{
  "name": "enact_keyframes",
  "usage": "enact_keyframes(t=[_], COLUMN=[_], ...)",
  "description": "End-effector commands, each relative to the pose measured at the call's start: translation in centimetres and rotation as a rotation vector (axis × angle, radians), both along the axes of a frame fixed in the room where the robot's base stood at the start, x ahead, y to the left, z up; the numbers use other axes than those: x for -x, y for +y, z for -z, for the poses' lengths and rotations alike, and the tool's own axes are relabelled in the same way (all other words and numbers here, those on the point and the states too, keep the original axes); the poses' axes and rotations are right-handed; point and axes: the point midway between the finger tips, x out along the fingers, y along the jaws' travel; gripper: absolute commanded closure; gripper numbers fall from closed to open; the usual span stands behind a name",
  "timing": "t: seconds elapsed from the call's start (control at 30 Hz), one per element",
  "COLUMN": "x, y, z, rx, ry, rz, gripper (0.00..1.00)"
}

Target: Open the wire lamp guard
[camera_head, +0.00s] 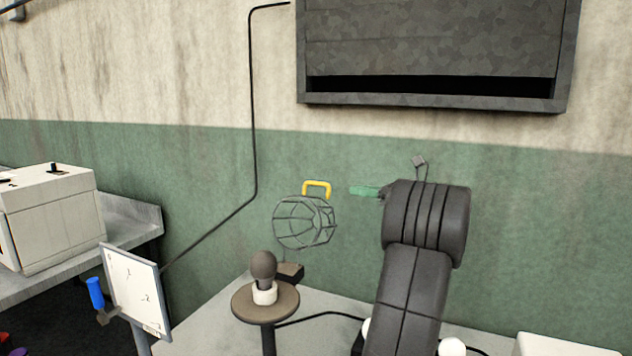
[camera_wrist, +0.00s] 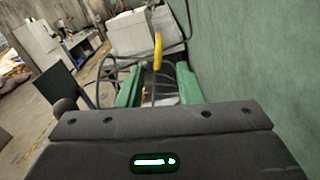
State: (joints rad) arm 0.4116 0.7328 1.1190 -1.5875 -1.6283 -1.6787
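The wire lamp guard (camera_head: 304,222) is a grey wire cage in the head view. It is tipped up above and behind the dark bulb (camera_head: 264,265), which stands uncovered in a white socket on a round brown stand (camera_head: 240,305). A yellow handle (camera_head: 317,188) sits on top of the guard. My gripper (camera_head: 362,190) is right of the handle, at about its height, with a small gap in the picture. In the wrist view, the green fingers of my gripper (camera_wrist: 160,72) are apart, and the yellow handle (camera_wrist: 158,50) shows ahead between them, not gripped.
A green wall (camera_head: 190,180) runs close behind the guard. A grey table (camera_head: 330,335) lies below, with a black cable and white round things. A white panel (camera_head: 135,290) with a blue-handled thing (camera_head: 95,293) stands at left. A dark hood (camera_head: 430,55) hangs above.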

Motion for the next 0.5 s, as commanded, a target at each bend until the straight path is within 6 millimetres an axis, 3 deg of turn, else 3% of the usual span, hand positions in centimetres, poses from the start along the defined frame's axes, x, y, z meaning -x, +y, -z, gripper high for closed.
enact_keyframes(t=[0.17, 0.5], x=[-0.5, -2.8], y=[1.4, 8.0], z=[-0.1, -0.2], rx=[0.000, 0.000], ry=[0.000, 0.001], rz=[-0.004, -0.004], gripper=[0.68, 0.68])
